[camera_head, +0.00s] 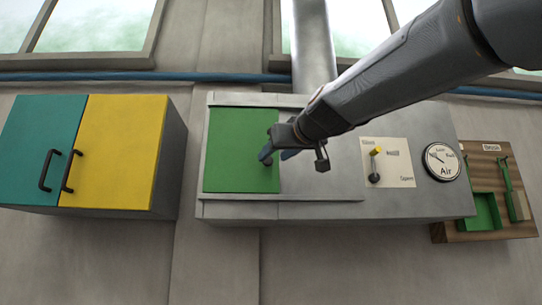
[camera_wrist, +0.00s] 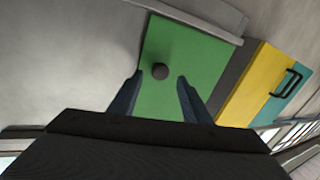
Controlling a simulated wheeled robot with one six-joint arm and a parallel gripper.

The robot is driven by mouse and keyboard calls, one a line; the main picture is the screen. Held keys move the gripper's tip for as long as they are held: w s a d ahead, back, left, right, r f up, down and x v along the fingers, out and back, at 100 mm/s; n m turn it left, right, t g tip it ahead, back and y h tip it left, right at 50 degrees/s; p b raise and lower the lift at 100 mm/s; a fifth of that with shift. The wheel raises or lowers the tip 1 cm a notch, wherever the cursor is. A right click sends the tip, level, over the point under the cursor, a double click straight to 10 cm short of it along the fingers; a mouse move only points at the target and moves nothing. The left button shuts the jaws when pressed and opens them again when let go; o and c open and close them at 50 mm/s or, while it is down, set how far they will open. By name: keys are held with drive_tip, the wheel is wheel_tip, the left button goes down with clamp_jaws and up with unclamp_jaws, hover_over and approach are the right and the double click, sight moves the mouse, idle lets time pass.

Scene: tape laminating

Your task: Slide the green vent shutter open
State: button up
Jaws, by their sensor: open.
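The green vent shutter (camera_head: 235,150) is a flat panel at the left end of a grey wall box, seated between a top and a bottom rail. It also shows in the wrist view (camera_wrist: 200,55), where a dark round knob (camera_wrist: 160,71) stands out from it. My gripper (camera_wrist: 155,95) is open, with its two blue fingers on either side of the knob in that picture; I cannot tell whether they touch it. In the head view my gripper (camera_head: 267,155) is at the shutter's right part and hides the knob.
A cabinet with a teal door (camera_head: 38,140) and a yellow door (camera_head: 115,150) hangs to the left. On the grey box (camera_head: 330,207) are a lever plate (camera_head: 400,175) and an air gauge (camera_head: 442,161). A wooden board (camera_head: 470,234) with green tools is at the right. A blue pipe (camera_head: 200,76) runs above.

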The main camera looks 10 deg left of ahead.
sight(269, 160)
drive_tip(key=shift+p+x, duration=0.45)
drive_tip(key=shift+x, duration=1.25)
clamp_jaws()
